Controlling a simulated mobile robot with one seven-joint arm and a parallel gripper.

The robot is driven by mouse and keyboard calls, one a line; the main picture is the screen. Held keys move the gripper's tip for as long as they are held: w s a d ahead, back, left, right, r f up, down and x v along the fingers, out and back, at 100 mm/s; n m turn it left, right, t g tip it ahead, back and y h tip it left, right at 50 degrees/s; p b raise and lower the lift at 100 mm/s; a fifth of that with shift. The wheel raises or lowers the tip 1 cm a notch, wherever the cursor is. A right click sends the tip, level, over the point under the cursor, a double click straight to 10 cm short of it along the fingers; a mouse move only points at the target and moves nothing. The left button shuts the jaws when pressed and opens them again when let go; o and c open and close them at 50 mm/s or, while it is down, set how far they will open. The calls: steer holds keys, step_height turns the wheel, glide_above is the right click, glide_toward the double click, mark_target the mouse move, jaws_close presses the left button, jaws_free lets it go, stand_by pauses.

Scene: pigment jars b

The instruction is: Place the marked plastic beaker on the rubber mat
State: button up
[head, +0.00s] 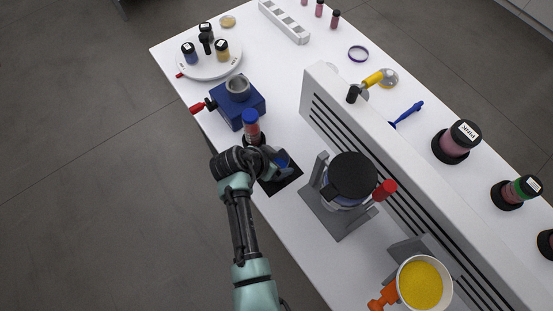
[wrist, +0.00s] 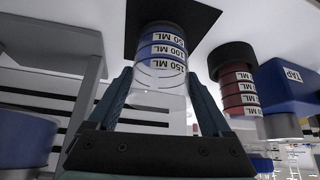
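The marked plastic beaker (wrist: 162,70) is clear with blue in it and has white volume labels. It stands between the two fingers of my gripper (wrist: 161,88) in the wrist view, which looks upside down. Both fingers appear to press its sides. In the head view the beaker shows only as a bit of blue (head: 281,160) beside my gripper (head: 273,162), mostly hidden. The black rubber mat (head: 284,182) lies under it; it also shows in the wrist view (wrist: 203,17). The beaker's base is over the mat, at or very near its surface; I cannot tell if they touch.
A grey stand with a black-lidded vessel (head: 350,178) is to the right, before a white slotted partition (head: 375,150).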

steer(key=shift+o, duration=1)
steer(key=shift+r, duration=0.25)
steer(key=v, duration=1.2)
steer(key=shift+b, duration=0.4)
steer(key=shift+d, duration=0.1)
